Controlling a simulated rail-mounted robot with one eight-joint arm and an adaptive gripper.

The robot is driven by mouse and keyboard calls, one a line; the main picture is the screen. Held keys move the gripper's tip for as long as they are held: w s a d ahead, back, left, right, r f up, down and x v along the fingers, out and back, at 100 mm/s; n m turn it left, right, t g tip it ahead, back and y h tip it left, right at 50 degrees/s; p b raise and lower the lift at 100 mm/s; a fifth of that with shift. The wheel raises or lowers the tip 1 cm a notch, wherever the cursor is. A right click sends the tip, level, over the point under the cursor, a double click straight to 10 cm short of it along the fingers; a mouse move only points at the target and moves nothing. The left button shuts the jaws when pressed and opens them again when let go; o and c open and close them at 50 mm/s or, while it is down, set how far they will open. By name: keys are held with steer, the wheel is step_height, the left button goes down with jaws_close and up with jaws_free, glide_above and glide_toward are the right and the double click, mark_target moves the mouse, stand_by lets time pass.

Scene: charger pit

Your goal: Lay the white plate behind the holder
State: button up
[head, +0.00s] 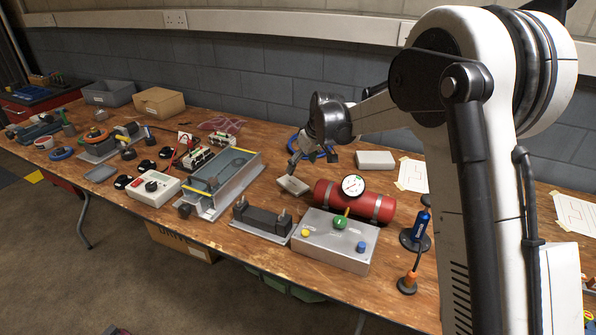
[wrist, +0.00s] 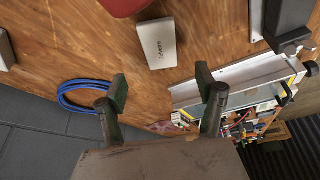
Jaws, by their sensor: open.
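A small whitish slab with lettering (wrist: 158,42) lies flat on the wooden bench, ahead of my fingers in the wrist view; in the head view the slab (head: 293,186) lies just below my gripper (head: 313,156). A second whitish slab (head: 375,160) lies farther right, behind the red cylinder; its edge shows at the left of the wrist view (wrist: 5,48). I cannot tell which slab is the white plate. A dark block with two upright pins on a light base (head: 262,217) may be the holder. My gripper's fingers (wrist: 164,90) are wide apart and empty, above the bench.
A red cylinder with a gauge (head: 328,200) and a grey box with coloured knobs (head: 335,240) stand in front of the slabs. A clear-topped tray (head: 222,180) is to the left. A blue cable coil (wrist: 83,97) lies near the wall. Paper sheets (head: 412,175) lie right.

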steer(key=shift+v, duration=1.1)
steer(key=s+d+r+m+t, duration=0.1)
steer(key=s+d+r, duration=0.35)
steer(key=s, duration=0.25)
steer(key=s+d+r+m+h, duration=0.1)
steer(key=s+d+r+m, duration=0.1)
steer(key=s+d+r, duration=0.3)
steer(key=s+d+r+m+t, duration=0.1)
steer(key=s+d+r, duration=0.2)
steer(key=s+r, duration=0.35)
steer(key=s+d+f+m, duration=0.1)
steer(key=s+d+f, duration=0.1)
steer(key=s, duration=0.6)
steer(key=s+d+f+m+t+h, duration=0.1)
steer(key=s+d+f+m, duration=0.1)
steer(key=s, duration=0.6)
steer(key=s+d+f+m+t+h, duration=0.1)
steer(key=s+d, duration=0.3)
steer(key=s, duration=0.5)
steer(key=shift+f+m, duration=0.4)
steer(key=shift+f, duration=0.15)
steer(key=shift+r+p, duration=0.45)
steer(key=shift+p, duration=0.1)
